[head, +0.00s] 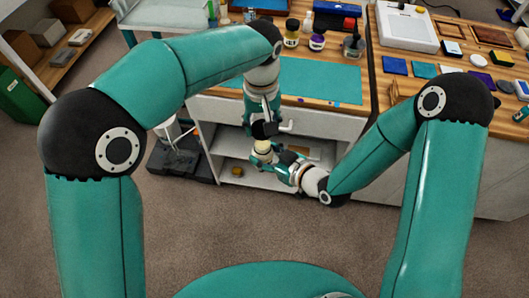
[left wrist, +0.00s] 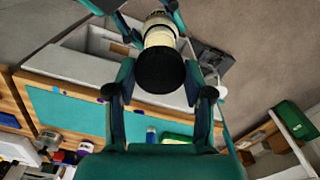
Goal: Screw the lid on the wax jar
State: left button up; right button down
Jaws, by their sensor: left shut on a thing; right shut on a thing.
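The cream wax jar (head: 262,147) is between my two grippers, in front of the bench's open shelf. My right gripper (head: 264,158) is shut on the jar from below and the right. My left gripper (head: 263,131) points down from above and is shut on the black lid. In the left wrist view the round black lid (left wrist: 160,68) sits between the left fingers (left wrist: 158,80), in line with the pale jar (left wrist: 160,36) behind it. Lid and jar appear to meet; whether the threads are engaged cannot be seen.
A teal mat (head: 320,82) lies on the wooden bench behind the grippers, with several bottles and jars at its back edge. The white shelf (head: 230,150) opens just behind the jar. A dark-based stand (head: 180,155) is on the floor at left. The floor in front is clear.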

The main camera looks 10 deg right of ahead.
aim_at(262, 144)
pick_arm(q)
jog(key=shift+f, duration=1.45)
jog(key=shift+s, duration=0.15)
jog(key=shift+f, duration=0.85)
jog(key=shift+f, duration=0.6)
